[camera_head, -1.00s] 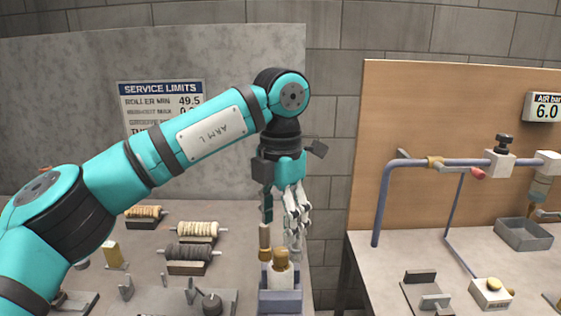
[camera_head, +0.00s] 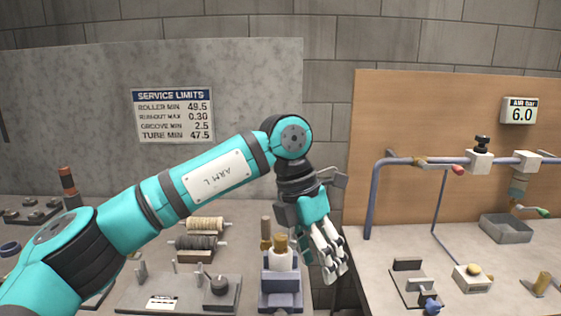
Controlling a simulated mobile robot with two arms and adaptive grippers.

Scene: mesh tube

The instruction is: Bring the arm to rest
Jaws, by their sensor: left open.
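My left arm, marked "ARM L", reaches in from the lower left across the left bench. Its gripper (camera_head: 332,272) hangs downward over the gap between the two benches, with its fingers apart and nothing visible between them. It is to the right of a grey-blue holder (camera_head: 281,296) that carries a white bottle with a tan cap (camera_head: 281,252), and it looks clear of both. My right gripper is not in view.
The right bench holds a blue pipe frame (camera_head: 372,198), a grey tray (camera_head: 506,228) and a small clamp plate (camera_head: 414,283).

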